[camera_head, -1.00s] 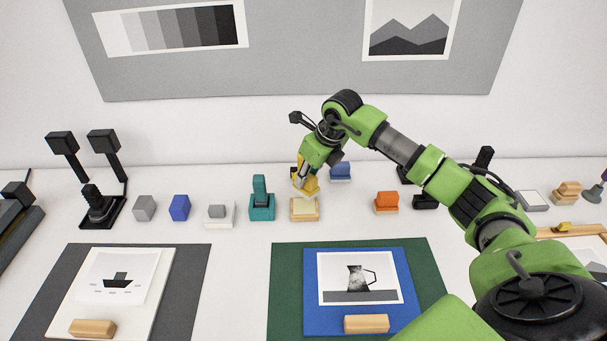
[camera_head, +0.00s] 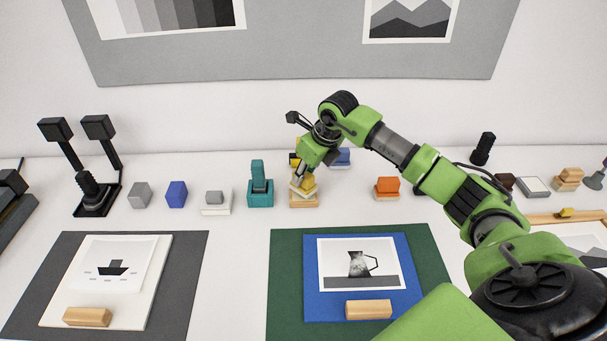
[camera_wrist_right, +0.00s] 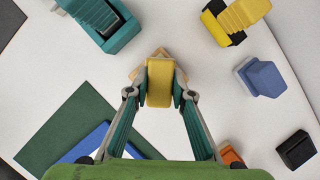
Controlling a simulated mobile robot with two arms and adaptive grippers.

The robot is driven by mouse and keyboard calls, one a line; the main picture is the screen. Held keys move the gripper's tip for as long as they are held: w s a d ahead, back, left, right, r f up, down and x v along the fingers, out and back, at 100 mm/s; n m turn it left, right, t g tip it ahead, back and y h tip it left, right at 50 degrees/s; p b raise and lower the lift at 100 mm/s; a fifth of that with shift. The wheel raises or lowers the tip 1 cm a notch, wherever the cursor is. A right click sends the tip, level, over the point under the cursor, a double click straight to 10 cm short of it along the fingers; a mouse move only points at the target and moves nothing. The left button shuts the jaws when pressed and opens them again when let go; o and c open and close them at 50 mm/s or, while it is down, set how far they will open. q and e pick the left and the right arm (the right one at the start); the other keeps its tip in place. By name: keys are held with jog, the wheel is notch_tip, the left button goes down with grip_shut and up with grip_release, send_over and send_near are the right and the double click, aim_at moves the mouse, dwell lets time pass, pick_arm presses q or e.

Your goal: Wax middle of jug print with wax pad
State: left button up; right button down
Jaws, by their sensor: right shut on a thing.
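The jug print (camera_head: 358,263) is a grey picture of a jug with a white border. It lies on a blue board (camera_head: 312,300) on a green mat (camera_head: 285,290). The wax pad (camera_wrist_right: 159,82) is a yellow block, seen from above in the right wrist view between the fingers. My right gripper (camera_head: 303,184) is shut on the pad, well behind the print, at a pale wooden block (camera_head: 304,201). I cannot tell whether pad and block touch. My left gripper is not in view.
A wooden block (camera_head: 368,309) lies on the blue board's front edge. A teal tool (camera_head: 260,187) stands left of my gripper, an orange-topped block (camera_head: 387,187) to its right. Behind are a blue block (camera_wrist_right: 260,77) and a yellow-black tool (camera_wrist_right: 238,18). White table between row and mat is clear.

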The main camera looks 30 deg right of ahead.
jog(key=shift+f, duration=0.2)
dwell(0.4)
jog(key=shift+f+b, duration=0.4)
jog(key=shift+b, duration=0.15)
dwell(1.2)
jog(key=shift+r+p, duration=2.15)
jog(key=shift+r, duration=1.45)
